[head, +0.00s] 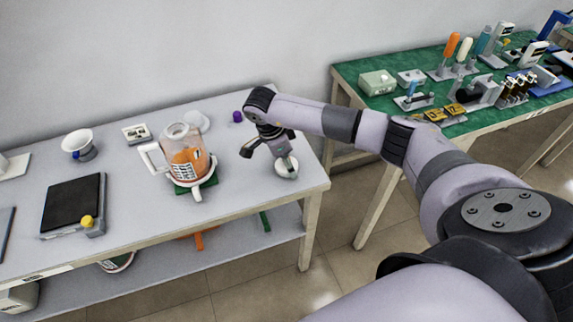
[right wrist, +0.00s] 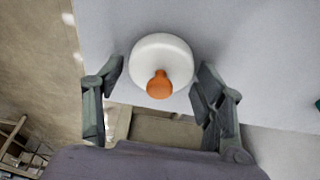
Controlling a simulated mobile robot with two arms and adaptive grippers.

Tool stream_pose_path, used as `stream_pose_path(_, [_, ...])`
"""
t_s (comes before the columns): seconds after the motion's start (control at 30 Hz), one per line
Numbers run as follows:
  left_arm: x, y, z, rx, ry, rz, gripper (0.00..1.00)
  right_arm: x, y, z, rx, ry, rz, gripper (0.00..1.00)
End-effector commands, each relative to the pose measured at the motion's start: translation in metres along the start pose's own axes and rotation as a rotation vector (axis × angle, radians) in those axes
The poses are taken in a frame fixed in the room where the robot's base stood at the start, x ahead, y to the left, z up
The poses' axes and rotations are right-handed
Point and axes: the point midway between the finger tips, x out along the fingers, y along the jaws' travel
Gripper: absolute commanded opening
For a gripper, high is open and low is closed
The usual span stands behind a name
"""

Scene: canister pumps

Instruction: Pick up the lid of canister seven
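A round white lid with an orange knob (right wrist: 160,84) lies on the white table near its right end; its white disc also shows in the head view (head: 287,171). My right gripper (head: 268,152) is over the lid, pointing down. In the right wrist view its fingers (right wrist: 160,80) are spread wide, one on each side of the lid, with nothing held. I cannot tell the exact height gap. A clear canister with orange contents and a handle (head: 186,154) stands left of the gripper; its number is not readable. My left gripper is not in view.
A purple knob (head: 237,117) and a whitish round piece (head: 197,121) are behind the canister. A black scale-like plate (head: 73,204) and a white bowl-topped device (head: 79,144) stand at left. A green-topped table (head: 450,85) with several tools is at right, across a floor gap.

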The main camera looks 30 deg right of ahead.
Motion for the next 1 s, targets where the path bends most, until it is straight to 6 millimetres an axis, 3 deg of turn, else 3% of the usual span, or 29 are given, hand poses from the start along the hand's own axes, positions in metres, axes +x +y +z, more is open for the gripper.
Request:
stream_pose_path(0.37, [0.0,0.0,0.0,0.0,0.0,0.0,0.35,0.0,0.0,0.0,0.0,0.0,0.0,0.36])
stream_pose_path(0.67, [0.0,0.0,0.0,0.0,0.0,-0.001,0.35,-0.002,0.0,-0.001,0.001,0.0,-0.001,0.36])
stream_pose_path(0.87, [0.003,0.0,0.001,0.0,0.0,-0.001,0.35,-0.019,-0.001,-0.006,0.001,-0.001,-0.003,0.36])
stream_pose_path(1.0, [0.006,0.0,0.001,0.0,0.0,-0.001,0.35,-0.045,-0.002,-0.013,0.001,-0.001,-0.006,0.36])
